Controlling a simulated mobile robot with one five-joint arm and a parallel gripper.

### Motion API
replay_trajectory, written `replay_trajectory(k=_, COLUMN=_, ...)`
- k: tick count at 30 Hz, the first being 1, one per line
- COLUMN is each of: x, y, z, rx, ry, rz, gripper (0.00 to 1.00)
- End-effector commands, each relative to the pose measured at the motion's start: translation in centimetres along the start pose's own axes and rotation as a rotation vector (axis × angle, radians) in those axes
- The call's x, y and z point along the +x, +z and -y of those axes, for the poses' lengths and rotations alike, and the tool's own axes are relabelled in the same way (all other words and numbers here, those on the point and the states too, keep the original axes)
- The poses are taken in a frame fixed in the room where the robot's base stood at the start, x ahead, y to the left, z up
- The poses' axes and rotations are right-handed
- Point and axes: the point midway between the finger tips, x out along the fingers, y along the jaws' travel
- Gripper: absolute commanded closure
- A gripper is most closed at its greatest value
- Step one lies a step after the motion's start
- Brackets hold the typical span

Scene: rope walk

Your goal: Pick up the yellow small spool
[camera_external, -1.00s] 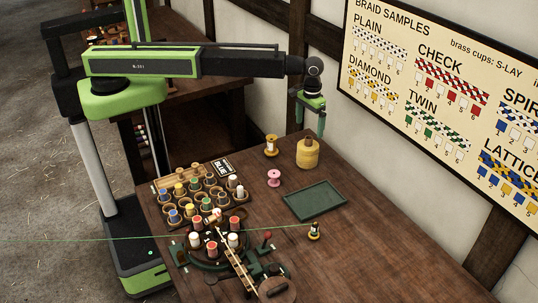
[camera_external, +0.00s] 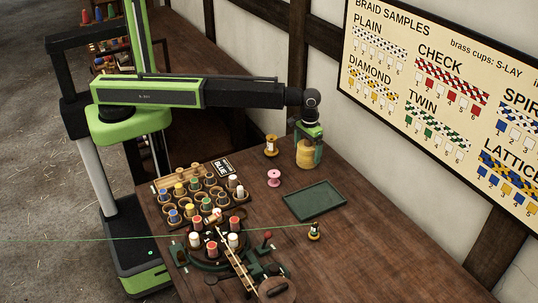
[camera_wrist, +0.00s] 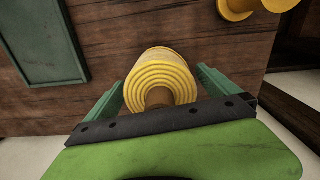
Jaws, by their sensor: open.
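A large yellow ribbed cone (camera_external: 305,158) stands upright near the table's far edge. In the wrist view it shows as a ringed yellow body (camera_wrist: 166,67) between my fingers. My gripper (camera_external: 308,146) points down over this cone, its jaws open on either side of its top; I cannot tell whether they touch it. A smaller spool with yellow flanges and pale thread (camera_external: 271,145) stands to its left; a yellow spool also shows at the top right of the wrist view (camera_wrist: 237,9).
A pink spool (camera_external: 274,178) and a green tray (camera_external: 327,212) lie nearer on the table. A rack (camera_external: 163,184) of bobbins and a braiding stand (camera_external: 209,262) fill the left front. The sample board hangs behind on the wall.

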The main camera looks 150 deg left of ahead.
Motion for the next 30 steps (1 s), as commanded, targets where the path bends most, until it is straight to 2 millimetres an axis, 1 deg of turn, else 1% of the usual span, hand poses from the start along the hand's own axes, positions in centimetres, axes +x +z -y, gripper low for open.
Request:
replay_trajectory(k=4, x=-0.18, y=0.01, z=-0.01, rx=0.000, ry=0.000, rz=0.000, gripper=0.00)
replay_trajectory(k=5, x=-0.19, y=0.01, z=-0.01, rx=0.000, ry=0.000, rz=0.000, gripper=0.01)
replay_trajectory(k=22, x=-0.18, y=0.01, z=0.00, rx=0.000, ry=0.000, rz=0.000, gripper=0.76)
replay_trajectory(k=30, x=-0.39, y=0.01, z=0.01, rx=0.000, ry=0.000, rz=0.000, gripper=0.77)
